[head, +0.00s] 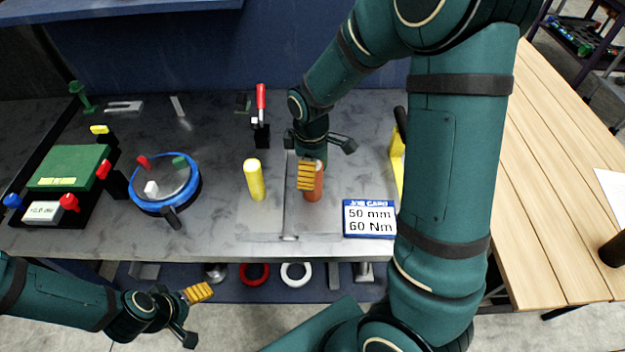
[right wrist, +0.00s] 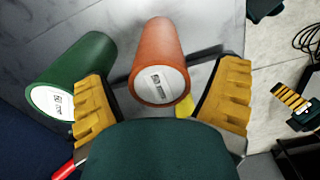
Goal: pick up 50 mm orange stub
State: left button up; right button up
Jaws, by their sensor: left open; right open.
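The orange stub (head: 316,186) stands upright on the grey bench, partly hidden by a finger of my right gripper (head: 325,162). In the right wrist view the orange stub (right wrist: 157,50) shows its pale labelled end between the two spread yellow-padded fingers of the right gripper (right wrist: 165,80). That gripper is open, and I cannot tell whether either finger touches the stub. The label is too small to read. My left gripper (head: 200,315) is open and empty, low in front of the bench; it also shows in the right wrist view (right wrist: 295,103).
A yellow stub (head: 254,180) stands left of the orange one. A green stub (right wrist: 80,75) is close beside one right finger. A job card (head: 369,218) reads 50 mm, 60 Nm. A blue-rimmed round dish (head: 196,192), green box (head: 68,165) and red-handled clamp (head: 261,105) stand around.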

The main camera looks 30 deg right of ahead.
jog(key=shift+f, duration=0.45)
jog(key=c, duration=1.4)
